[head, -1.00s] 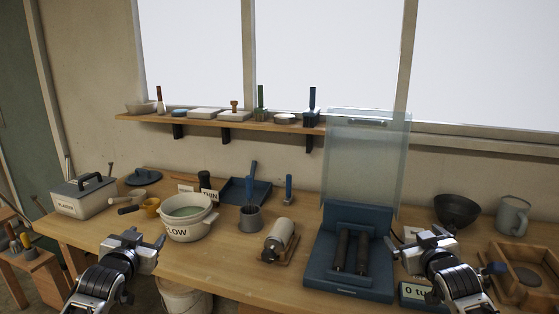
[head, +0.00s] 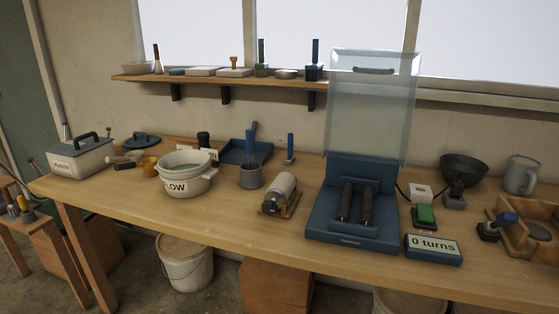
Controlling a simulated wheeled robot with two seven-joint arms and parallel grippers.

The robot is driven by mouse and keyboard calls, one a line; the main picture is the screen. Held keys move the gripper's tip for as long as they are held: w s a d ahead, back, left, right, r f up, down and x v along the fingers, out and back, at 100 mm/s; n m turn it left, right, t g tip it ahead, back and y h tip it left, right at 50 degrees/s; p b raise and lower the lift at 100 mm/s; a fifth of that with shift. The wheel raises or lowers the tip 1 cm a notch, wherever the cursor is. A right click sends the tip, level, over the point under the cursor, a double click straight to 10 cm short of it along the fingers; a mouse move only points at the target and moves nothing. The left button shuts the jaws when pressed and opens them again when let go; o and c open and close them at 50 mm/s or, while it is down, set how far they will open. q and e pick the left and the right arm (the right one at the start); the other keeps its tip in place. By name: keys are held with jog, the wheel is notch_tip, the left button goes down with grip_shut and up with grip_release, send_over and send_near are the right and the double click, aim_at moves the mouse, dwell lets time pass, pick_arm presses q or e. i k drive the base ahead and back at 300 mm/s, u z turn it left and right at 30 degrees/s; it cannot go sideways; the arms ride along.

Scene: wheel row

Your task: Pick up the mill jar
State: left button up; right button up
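The mill jar (head: 283,187) looks to be the pale cylinder with a metal end, lying on its side in a small wooden cradle (head: 290,210) on the bench. It lies left of the blue roller mill (head: 322,221), whose two dark rollers are bare. The mill's clear cover (head: 369,110) stands raised. Neither of my grippers is in the head view.
A "0 turns" display (head: 433,249) and green button (head: 425,214) sit right of the mill. The bench front (head: 225,222) before the jar is clear.

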aim_at(281, 190)
jog(key=u, duration=0.25)
jog(key=k, duration=0.3)
jog(key=z, duration=0.15)
jog(key=i, duration=1)
jog(key=u, duration=0.95)
